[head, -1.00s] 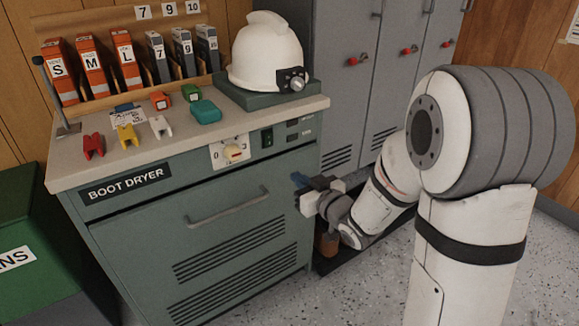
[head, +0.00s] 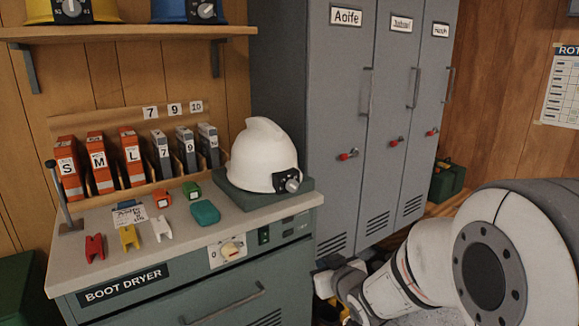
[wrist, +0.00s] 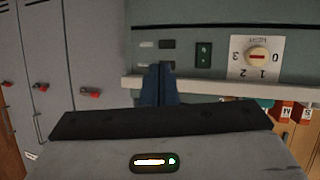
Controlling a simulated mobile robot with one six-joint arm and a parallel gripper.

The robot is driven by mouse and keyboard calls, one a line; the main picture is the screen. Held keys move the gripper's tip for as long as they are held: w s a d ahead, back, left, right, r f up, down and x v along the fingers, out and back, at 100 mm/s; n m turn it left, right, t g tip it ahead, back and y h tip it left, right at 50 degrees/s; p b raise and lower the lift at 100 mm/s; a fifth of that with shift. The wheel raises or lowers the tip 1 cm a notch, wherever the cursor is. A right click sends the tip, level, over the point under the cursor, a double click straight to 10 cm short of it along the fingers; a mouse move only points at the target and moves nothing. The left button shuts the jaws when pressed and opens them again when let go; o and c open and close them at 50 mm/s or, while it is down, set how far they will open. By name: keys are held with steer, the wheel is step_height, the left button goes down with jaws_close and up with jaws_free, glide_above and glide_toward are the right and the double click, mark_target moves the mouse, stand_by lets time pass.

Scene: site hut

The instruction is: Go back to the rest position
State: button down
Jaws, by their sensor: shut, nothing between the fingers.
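My gripper shows in the wrist view with its blue fingers (wrist: 158,84) closed together and nothing between them. The fingers are in front of the boot dryer's front panel (wrist: 215,18), left of its green switch (wrist: 203,55) and dial (wrist: 256,58). This view is upside down. In the head view my gripper (head: 322,268) is small and partly hidden, low beside the right front corner of the boot dryer (head: 195,298).
The dryer top (head: 100,260) holds a white helmet (head: 263,157), a teal case (head: 205,212), coloured clips and a row of labelled boxes. Grey lockers (head: 345,120) stand behind and right. A shelf (head: 130,33) with helmets hangs above. A green case (head: 447,181) lies far right.

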steer(key=s+d+r+m+g+h+p, duration=0.2)
steer(key=s+d+r+h+p, duration=0.15)
steer(key=r, duration=0.35)
steer(key=s+d+r+m+g+p, duration=0.1)
steer(key=s+r+g+p, duration=0.3)
steer(key=s, duration=0.6)
steer(key=s+d+r+m+g+p, duration=0.1)
steer(key=s+r+g+p, duration=0.3)
steer(key=s+r+p, duration=0.5)
steer(key=shift+s+d+r+m+h+p, duration=0.15)
steer(key=shift+s+d+m+h+p, duration=0.2)
steer(key=shift+s+d, duration=0.35)
steer(key=c, duration=2.2)
jaws_free()
steer(key=shift+s+a, duration=0.1)
